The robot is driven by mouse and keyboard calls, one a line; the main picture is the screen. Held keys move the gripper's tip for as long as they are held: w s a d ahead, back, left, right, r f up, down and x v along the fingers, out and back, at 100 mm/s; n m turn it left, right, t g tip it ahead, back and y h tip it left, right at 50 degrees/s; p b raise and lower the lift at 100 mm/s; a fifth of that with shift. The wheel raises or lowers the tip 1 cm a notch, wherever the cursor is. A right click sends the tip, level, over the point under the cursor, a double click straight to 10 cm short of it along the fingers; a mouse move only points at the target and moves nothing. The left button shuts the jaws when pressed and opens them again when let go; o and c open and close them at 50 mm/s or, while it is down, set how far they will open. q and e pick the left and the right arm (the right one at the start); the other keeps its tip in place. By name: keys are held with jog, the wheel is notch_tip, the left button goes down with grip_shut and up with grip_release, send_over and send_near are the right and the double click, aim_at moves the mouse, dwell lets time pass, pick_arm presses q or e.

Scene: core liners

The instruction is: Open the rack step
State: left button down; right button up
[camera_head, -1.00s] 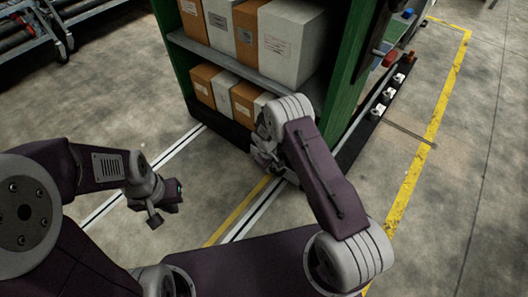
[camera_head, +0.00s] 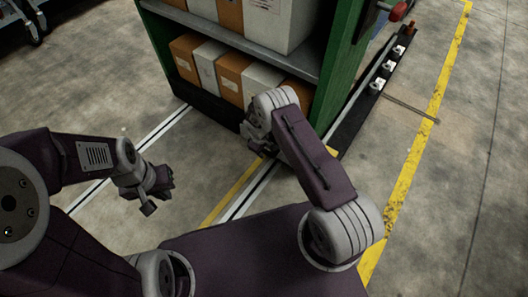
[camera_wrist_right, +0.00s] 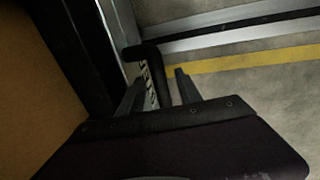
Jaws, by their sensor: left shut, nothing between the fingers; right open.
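The rack (camera_head: 338,70) is a green-framed shelf unit with a black base (camera_head: 208,106); it stands at top centre of the head view. In the right wrist view a black bar (camera_wrist_right: 152,68) with white lettering and a bent top stands beside the rack's dark lower edge; I take it as the rack step's lever. My right gripper (camera_wrist_right: 160,92) is open, one finger on each side of this bar, and I cannot tell whether they touch it. In the head view the right gripper (camera_head: 262,146) is partly hidden by its own arm. My left gripper (camera_head: 158,198) is shut and empty over the floor.
Brown and white boxes (camera_head: 230,72) fill the rack shelves. A black strip with white fittings (camera_head: 376,86) and a red knob (camera_head: 398,11) lie along the rack's right side. Yellow floor lines (camera_head: 410,180) and white rails (camera_head: 160,128) mark the floor.

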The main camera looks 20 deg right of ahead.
grip_shut()
dwell(1.4)
